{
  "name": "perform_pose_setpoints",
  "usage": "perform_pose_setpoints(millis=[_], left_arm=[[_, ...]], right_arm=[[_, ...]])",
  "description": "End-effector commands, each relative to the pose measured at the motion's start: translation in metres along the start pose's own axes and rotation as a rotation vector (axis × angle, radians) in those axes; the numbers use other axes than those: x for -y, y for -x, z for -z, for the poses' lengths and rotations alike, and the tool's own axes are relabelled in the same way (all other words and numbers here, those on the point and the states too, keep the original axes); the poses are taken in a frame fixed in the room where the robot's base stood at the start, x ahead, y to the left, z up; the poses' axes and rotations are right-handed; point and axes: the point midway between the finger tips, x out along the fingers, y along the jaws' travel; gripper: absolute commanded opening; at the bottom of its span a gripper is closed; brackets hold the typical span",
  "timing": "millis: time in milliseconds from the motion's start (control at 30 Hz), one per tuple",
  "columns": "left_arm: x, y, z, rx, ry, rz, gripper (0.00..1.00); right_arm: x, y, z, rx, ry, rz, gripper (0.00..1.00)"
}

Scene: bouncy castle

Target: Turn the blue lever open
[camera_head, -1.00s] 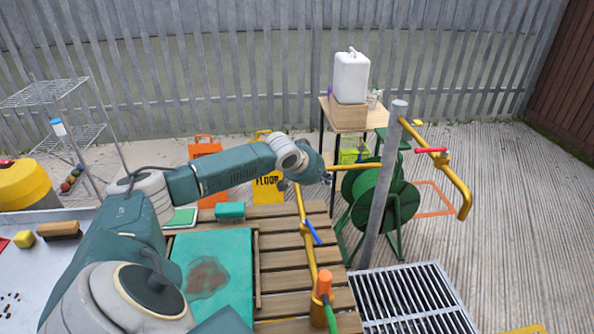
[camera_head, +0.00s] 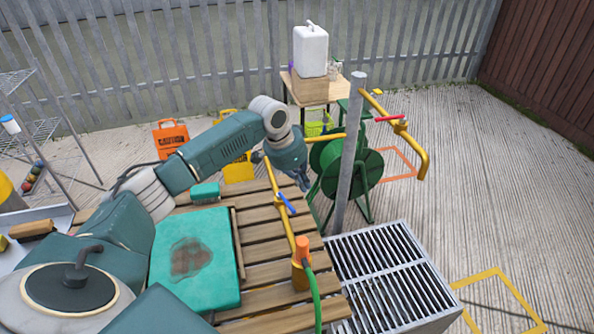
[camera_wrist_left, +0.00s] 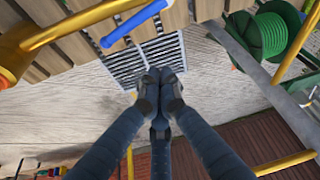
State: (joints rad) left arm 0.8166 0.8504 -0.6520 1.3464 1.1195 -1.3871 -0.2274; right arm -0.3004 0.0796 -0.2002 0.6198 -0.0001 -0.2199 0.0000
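The blue lever (camera_head: 286,203) sits on the yellow pipe (camera_head: 279,208) that runs along the wooden slatted platform. In the left wrist view the lever (camera_wrist_left: 133,22) lies at the top, above and left of my fingertips, and apart from them. My left gripper (camera_head: 304,184) hangs fingers down just right of and beyond the lever in the head view. In the left wrist view its fingers (camera_wrist_left: 160,84) come together at the tips, with nothing between them. My right gripper is not in view.
An orange fitting with a green hose (camera_head: 302,250) stands at the pipe's near end. A grey post (camera_head: 349,150) carries another yellow pipe with a red lever (camera_head: 388,118). A green hose reel (camera_head: 350,170) stands behind. A metal grate (camera_head: 392,275) lies right of the platform.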

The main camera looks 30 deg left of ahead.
Motion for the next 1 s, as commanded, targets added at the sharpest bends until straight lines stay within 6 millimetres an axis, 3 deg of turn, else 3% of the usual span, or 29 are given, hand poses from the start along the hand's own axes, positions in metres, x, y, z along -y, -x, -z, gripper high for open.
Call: perform_pose_setpoints(millis=[100, 233, 400, 800, 1000], left_arm=[[0.001, -0.02, -0.003, 0.004, 0.003, 0.001, 0.0], [0.001, -0.013, -0.025, 0.005, 0.001, 0.004, 0.0], [0.001, -0.012, -0.038, 0.002, 0.001, 0.002, 0.0], [0.0, -0.013, -0.04, 0.001, 0.001, 0.002, 0.0], [0.0, -0.008, -0.038, 0.0, 0.004, 0.001, 0.0]], right_arm=[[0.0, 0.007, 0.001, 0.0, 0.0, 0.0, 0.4], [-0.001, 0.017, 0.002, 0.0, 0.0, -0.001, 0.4], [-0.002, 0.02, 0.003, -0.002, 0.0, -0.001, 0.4], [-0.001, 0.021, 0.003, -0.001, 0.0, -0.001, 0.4], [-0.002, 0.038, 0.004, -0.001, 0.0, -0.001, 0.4]])
